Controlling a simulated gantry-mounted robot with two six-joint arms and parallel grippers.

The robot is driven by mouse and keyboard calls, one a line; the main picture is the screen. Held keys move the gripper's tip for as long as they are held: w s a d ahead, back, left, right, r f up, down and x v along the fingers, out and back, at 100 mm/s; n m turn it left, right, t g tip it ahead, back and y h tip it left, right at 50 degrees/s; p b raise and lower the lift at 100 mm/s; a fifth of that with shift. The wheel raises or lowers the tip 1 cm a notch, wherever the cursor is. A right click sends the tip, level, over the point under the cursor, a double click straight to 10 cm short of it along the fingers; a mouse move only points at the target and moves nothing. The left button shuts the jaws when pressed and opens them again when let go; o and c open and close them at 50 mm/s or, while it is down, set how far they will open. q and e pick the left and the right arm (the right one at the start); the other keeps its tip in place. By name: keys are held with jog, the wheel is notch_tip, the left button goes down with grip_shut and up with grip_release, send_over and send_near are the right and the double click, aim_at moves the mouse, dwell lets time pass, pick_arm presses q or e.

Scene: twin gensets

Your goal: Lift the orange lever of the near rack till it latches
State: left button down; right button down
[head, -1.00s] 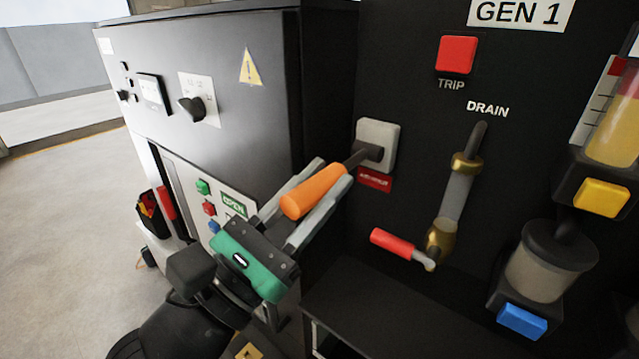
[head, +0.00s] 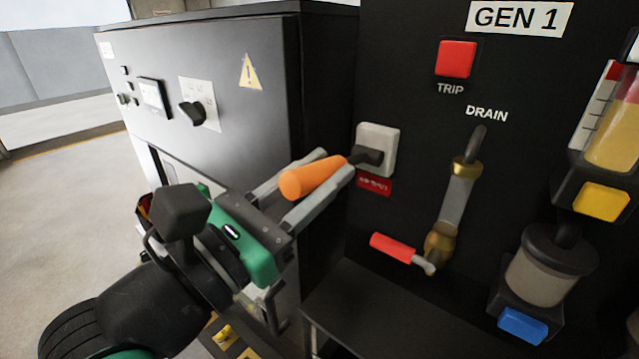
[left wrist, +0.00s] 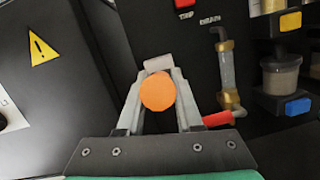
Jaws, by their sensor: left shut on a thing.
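The orange lever (head: 312,178) sticks out to the left from a light grey mount (head: 379,138) on the black GEN 1 panel. It slopes slightly down towards its free end. My left gripper (head: 335,167) is shut on the orange lever, with one grey finger along each side of it. In the left wrist view the lever (left wrist: 158,91) shows end-on as an orange disc between the two fingers. A small red label (head: 374,185) sits below the mount. My right gripper is not in view.
A red-handled drain valve (head: 394,246) is to the lower right of the lever. A red TRIP button (head: 456,59) is above. A grey cabinet (head: 225,100) stands to the left, close to my left gripper. A black ledge (head: 375,310) runs below.

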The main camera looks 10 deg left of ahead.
aim_at(330, 159)
pick_arm(q)
jog(key=r, duration=0.1)
jog(key=g+y, duration=0.1)
jog(key=r+g, duration=0.1)
jog(key=shift+w+d+r, duration=0.15)
jog(key=shift+w+r, duration=0.1)
jog(key=shift+r, duration=0.05)
jog(key=shift+w+d+r+g+y, duration=0.15)
jog(key=shift+w+r+g+y, duration=0.2)
jog(key=shift+r+g, duration=0.2)
jog(key=shift+w+d+r+g+y, duration=0.1)
jog(key=shift+w+r+g+y, duration=0.1)
jog(key=shift+r+g+y, duration=0.3)
jog(key=shift+f, duration=0.1)
